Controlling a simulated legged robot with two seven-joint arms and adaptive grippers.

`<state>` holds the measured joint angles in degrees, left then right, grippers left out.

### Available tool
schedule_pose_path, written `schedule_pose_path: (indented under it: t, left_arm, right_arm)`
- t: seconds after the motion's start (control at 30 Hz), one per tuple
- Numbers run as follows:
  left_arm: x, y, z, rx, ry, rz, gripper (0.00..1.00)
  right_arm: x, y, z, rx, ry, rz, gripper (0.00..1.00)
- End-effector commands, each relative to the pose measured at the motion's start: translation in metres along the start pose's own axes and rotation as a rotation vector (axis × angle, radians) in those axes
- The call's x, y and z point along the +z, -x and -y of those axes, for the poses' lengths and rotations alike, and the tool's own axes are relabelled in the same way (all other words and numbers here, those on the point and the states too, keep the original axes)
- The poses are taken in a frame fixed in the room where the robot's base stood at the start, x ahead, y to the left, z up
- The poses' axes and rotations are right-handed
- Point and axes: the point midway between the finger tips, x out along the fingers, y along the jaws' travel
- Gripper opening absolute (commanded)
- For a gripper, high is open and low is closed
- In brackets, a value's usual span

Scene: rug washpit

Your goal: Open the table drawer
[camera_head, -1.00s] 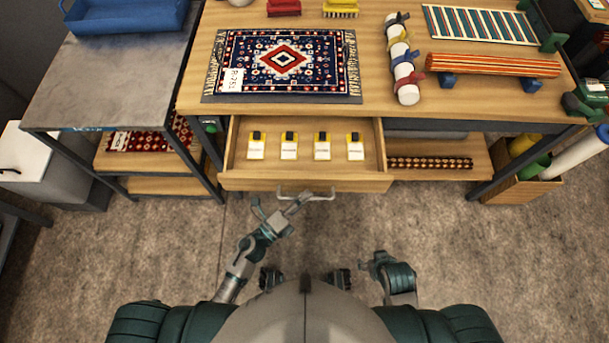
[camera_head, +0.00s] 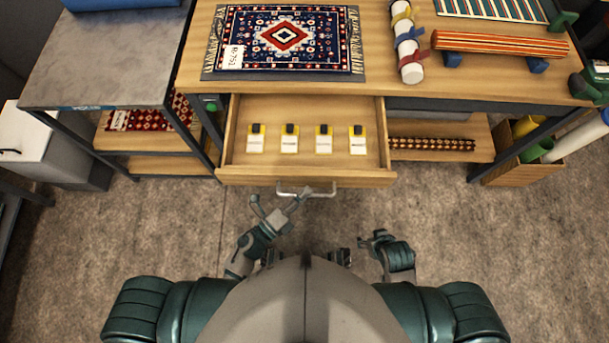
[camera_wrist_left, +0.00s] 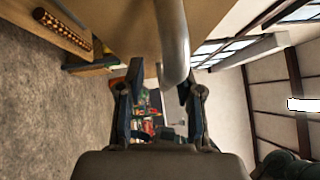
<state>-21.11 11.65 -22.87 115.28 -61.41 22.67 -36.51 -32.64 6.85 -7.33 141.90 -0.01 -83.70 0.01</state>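The wooden table drawer (camera_head: 305,178) is pulled well out from under the table top. Its metal bar handle (camera_head: 318,193) is on the drawer front. My left gripper (camera_head: 281,198) is at the handle with its fingers spread; its right fingertip overlaps the left part of the bar. In the left wrist view the handle (camera_wrist_left: 173,45) runs down between the parted fingers (camera_wrist_left: 160,82), close to the right finger. Whether they touch is unclear. My right gripper (camera_head: 370,240) is low, right of centre, away from the drawer; its finger state is unclear.
Several yellow-and-white tags with dark tops lie in the drawer. A patterned rug (camera_head: 283,38) and rolled textiles (camera_head: 500,44) lie on the table top (camera_head: 390,85). A grey side table (camera_head: 105,60) stands left, a wooden box (camera_head: 518,172) right. The floor in front is clear.

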Motion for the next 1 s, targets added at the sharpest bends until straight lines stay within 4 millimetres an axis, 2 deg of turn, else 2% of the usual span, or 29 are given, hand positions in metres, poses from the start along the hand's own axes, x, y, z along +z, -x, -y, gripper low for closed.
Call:
schedule_pose_path:
  t: [0.23, 0.37, 0.8, 1.0]
  left_arm:
    - [0.000, -0.001, 0.003, -0.006, 0.000, -0.001, 0.37]
    - [0.000, 0.008, 0.002, -0.004, 0.003, 0.000, 0.37]
    - [0.000, 0.098, 0.000, -0.001, 0.003, 0.000, 0.37]
    - [0.001, 0.117, 0.000, -0.002, 0.001, 0.000, 0.37]
  right_arm:
    - [-0.001, 0.000, 0.001, -0.002, 0.000, -0.001, 0.70]
    - [-0.001, 0.000, 0.001, -0.002, 0.000, 0.000, 0.70]
    - [-0.001, 0.001, 0.000, -0.001, 0.000, 0.000, 0.70]
    - [-0.001, 0.001, 0.000, -0.001, 0.000, 0.000, 0.70]
